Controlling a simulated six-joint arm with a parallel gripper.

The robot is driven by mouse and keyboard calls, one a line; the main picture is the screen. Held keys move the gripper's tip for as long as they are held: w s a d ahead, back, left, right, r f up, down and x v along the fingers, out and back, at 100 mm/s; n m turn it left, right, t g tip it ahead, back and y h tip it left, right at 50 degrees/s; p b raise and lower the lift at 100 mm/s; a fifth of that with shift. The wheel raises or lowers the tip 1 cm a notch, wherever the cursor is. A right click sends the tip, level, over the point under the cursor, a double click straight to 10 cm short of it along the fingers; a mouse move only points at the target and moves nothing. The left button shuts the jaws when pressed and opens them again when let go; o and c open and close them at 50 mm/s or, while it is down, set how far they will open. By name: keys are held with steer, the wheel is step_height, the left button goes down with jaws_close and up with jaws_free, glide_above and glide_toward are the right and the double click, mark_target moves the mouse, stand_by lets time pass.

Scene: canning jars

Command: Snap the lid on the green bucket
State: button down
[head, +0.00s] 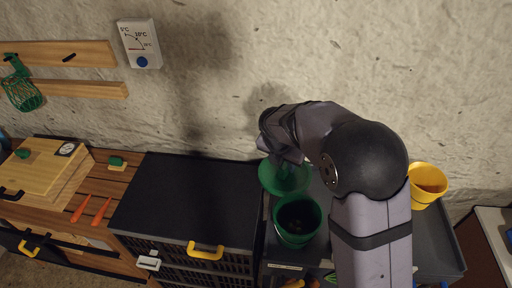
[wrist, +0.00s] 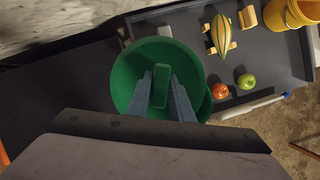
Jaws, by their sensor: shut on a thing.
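The green bucket (head: 297,238) stands open in the head view, with dark contents inside. The green lid (head: 284,180) is held just behind and above it, apart from its rim as far as I can tell. In the wrist view the round lid (wrist: 125,80) fills the middle, and my gripper (wrist: 160,88) is shut on its block-shaped handle (wrist: 161,74). A sliver of the bucket (wrist: 206,106) shows past the lid's lower right edge; the lid hides most of it there. In the head view my arm hides part of the gripper.
A yellow bucket (head: 427,180) stands right of my arm. The wrist view shows a striped squash (wrist: 221,35), a red apple (wrist: 220,91), a green apple (wrist: 246,81) and a white stick-like thing (wrist: 250,105). The black cabinet top (head: 190,195) to the left is clear.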

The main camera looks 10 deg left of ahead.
steer(key=s+d+f+m+g+h, duration=0.2)
steer(key=s+d+m, duration=0.3)
steer(key=m, duration=0.7)
steer(key=shift+s+d+f+m+g+h, duration=0.4)
steer(key=shift+s+f+g, duration=0.45)
steer(key=shift+s, duration=0.4)
steer(key=shift+r, duration=0.1)
step_height(320, 180, down, 6)
steer(key=b, duration=0.5)
steer(key=shift+f, duration=0.2)
steer(key=shift+p, duration=0.35)
steer(key=shift+f+p, duration=0.15)
steer(key=shift+p, duration=0.2)
stand_by(1.9)
